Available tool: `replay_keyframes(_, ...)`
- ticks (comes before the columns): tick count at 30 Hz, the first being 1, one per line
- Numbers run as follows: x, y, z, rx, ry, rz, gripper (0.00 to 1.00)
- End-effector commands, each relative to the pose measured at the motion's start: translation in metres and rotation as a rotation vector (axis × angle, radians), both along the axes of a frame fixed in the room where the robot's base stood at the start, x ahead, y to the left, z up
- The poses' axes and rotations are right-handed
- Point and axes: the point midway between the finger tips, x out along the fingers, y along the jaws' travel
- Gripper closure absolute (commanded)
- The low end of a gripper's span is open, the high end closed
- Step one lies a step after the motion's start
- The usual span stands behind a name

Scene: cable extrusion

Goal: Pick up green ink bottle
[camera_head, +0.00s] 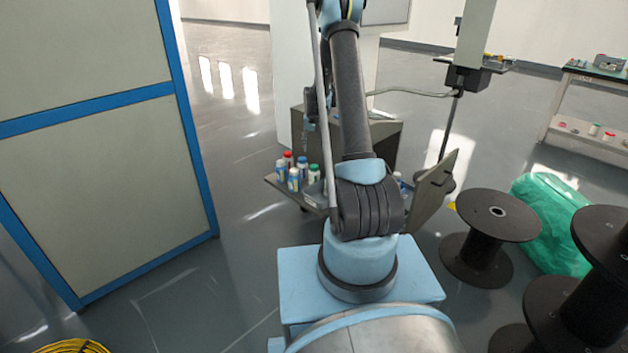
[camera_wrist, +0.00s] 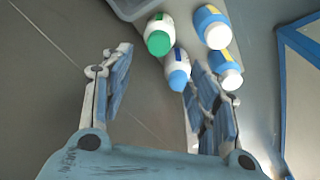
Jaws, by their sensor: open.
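The green ink bottle (camera_wrist: 159,35) has a white body and a green cap, and shows at the top middle of the wrist view. A green-capped bottle (camera_head: 314,174) also stands among the bottles on the cart shelf in the head view. My gripper (camera_wrist: 160,62) is open and empty, with its fingers spread left and right. The green bottle is beyond the fingertips, between their lines and apart from both. In the head view I cannot make out my gripper clearly among the arm and cart.
A blue-capped bottle (camera_wrist: 178,70) sits close to the right finger. Two blue-and-white bottles (camera_wrist: 212,28) (camera_wrist: 228,72) are farther right. A grey tray edge (camera_wrist: 130,8) lies at the top. Black spools (camera_head: 490,225) and a tall blue-framed panel (camera_head: 90,150) flank my base.

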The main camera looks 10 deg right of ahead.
Motion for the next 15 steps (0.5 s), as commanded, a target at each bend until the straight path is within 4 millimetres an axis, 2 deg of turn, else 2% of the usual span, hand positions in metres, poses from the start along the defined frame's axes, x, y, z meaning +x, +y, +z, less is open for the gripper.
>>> replay_keyframes(5, 0.005, 0.000, -0.015, 0.000, 0.001, -0.001, 0.45)
replay_keyframes(15, 0.012, -0.001, -0.064, 0.000, 0.001, -0.001, 0.45)
